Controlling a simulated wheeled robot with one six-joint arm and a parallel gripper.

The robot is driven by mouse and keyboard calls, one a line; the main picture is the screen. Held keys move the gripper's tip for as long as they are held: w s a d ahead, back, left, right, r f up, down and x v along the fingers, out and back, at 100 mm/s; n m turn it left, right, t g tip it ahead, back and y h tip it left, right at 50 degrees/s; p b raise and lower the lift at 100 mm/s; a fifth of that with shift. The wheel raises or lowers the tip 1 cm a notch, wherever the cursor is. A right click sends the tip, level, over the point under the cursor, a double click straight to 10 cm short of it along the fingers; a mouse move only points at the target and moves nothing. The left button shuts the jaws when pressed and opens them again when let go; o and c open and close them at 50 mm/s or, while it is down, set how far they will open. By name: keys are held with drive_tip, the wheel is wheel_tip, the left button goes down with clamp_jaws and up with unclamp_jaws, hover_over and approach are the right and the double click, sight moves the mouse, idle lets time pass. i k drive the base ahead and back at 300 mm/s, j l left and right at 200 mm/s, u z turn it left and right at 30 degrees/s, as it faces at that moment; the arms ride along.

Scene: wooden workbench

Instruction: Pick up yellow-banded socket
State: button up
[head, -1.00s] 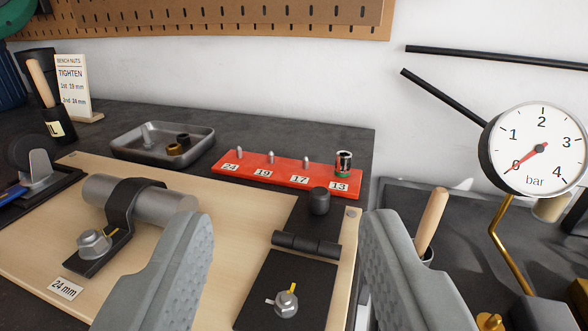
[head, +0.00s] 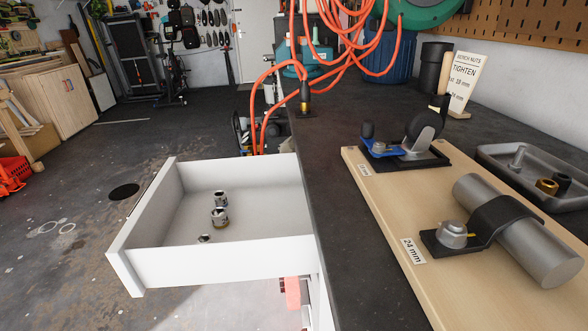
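An open white drawer (head: 222,262) juts out from the left side of the bench. Inside it stand two chrome sockets close together. The far socket (head: 221,199) has a bluish band. The nearer socket (head: 220,218) seems to have a yellowish band low down, but it is too small to be sure. A smaller piece (head: 205,239) is partly hidden by the drawer's near wall. My gripper is not in this view, so I cannot see what it holds.
On the dark bench (head: 345,262) lies a wooden board (head: 405,215) with a clamped metal cylinder (head: 530,240). A grey tray (head: 500,158) holds a brass piece (head: 547,187) and a black piece (head: 562,181). Orange hose (head: 392,55) hangs beyond the drawer. Open floor lies left.

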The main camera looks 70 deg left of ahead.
sight(219, 215)
drive_tip(key=u, duration=2.1)
